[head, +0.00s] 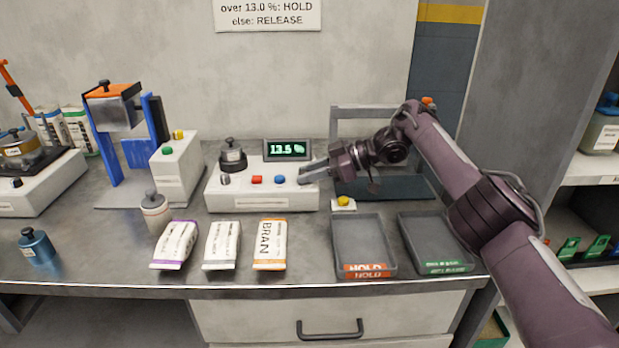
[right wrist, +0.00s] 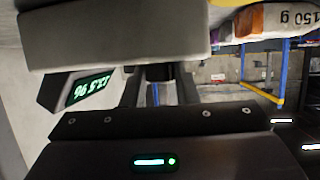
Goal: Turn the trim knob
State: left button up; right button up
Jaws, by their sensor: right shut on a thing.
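The white moisture meter (head: 262,200) stands mid-bench, with a lit display (head: 287,149) that appears to read 13.5 %. The display also shows in the right wrist view (right wrist: 90,90). My left gripper is not in view.
Several sample bags lie in front, including a BRAN bag (head: 269,246). A HOLD tray (head: 338,246) and a green-labelled tray (head: 405,243) stand at right. A yellow button (head: 343,201) sits below my right gripper. A wall sign (head: 267,14) says over 13.0 % HOLD, else RELEASE.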

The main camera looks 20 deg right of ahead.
jog(key=o, duration=1)
jog(key=shift+s, duration=0.1)
jog(key=shift+d+r, duration=0.1)
notch_tip(320, 180, up, 7)
jog(key=shift+r+p, duration=0.2)
jog(key=shift+p, duration=0.45)
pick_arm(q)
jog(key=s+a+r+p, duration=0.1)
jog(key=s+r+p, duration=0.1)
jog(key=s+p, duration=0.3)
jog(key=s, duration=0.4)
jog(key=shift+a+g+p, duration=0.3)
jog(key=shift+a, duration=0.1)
pick_arm(e)
notch_tip(320, 180, up, 13)
jog(key=shift+f, duration=0.2)
